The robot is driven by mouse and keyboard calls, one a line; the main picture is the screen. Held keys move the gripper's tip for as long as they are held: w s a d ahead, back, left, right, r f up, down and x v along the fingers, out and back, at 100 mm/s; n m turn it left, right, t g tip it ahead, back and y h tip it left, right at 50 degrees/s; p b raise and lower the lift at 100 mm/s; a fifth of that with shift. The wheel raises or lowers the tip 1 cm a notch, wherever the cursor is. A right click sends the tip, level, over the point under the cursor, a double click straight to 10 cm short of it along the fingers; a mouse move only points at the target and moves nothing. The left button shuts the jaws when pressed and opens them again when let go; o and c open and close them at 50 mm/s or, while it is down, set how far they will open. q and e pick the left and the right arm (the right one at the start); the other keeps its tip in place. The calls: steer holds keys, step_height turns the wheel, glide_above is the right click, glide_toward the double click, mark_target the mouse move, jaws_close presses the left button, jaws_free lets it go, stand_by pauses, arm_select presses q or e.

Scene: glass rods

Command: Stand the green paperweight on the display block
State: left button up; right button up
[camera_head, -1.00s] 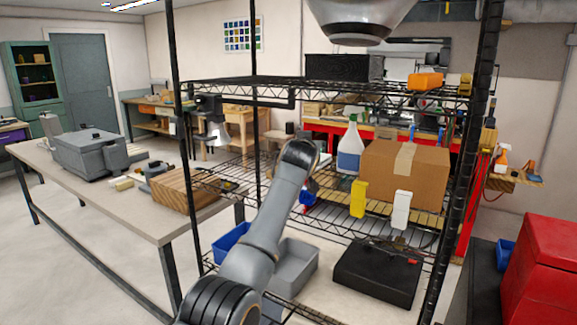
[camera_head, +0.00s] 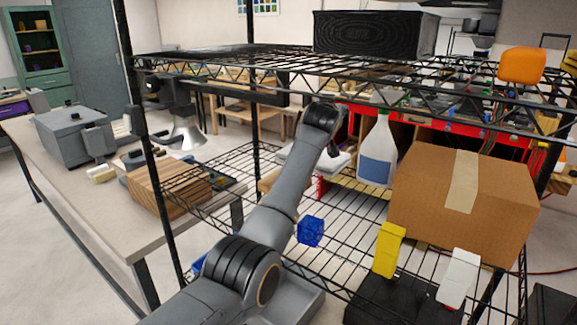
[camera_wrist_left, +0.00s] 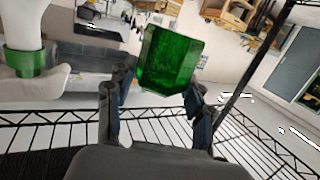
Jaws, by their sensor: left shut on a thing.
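The green paperweight (camera_wrist_left: 170,58) is a translucent green glass block in the left wrist view. My left gripper (camera_wrist_left: 158,90) is shut on it, with a dark finger on either side, and it is tilted a little. In the head view my left arm reaches up into the wire rack beside the spray bottle; its gripper and the paperweight are hidden there. A black block (camera_head: 375,33) stands on the rack's top shelf; I cannot tell for sure that it is the display block. My right gripper is not in view.
An orange block (camera_head: 522,65) sits on the top shelf. The middle shelf holds a spray bottle (camera_head: 377,155), a cardboard box (camera_head: 425,195), a blue glass cube (camera_head: 311,231), a yellow block (camera_head: 389,249) and a white block (camera_head: 459,277). A dark rack post (camera_head: 135,130) stands left of my arm.

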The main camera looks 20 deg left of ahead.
arm_select(q)
steer(key=s+a+f+p, duration=0.1)
steer(key=s+a+f, duration=0.1)
steer(key=s+a, duration=0.1)
steer(key=s+a+f+p, duration=0.2)
steer(key=a+f, duration=0.1)
steer(key=s+a+f+p, duration=0.1)
steer(key=s+a+f, duration=0.2)
steer(key=shift+s+a+f+p, duration=0.15)
steer(key=shift+s+a+p, duration=0.1)
steer(key=shift+s+p, duration=0.1)
steer(key=shift+s+a+f, duration=0.1)
steer(key=shift+f, duration=0.1)
step_height(320, 180, down, 3)
steer(key=shift+s+a+r+p, duration=0.1)
steer(key=shift+s+p, duration=0.05)
steer(key=shift+p, duration=0.75)
steer(key=shift+f, duration=0.45)
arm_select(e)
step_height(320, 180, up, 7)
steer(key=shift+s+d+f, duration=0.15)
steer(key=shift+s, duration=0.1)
arm_select(q)
steer(key=o, duration=1.5)
steer(key=shift+f, duration=0.15)
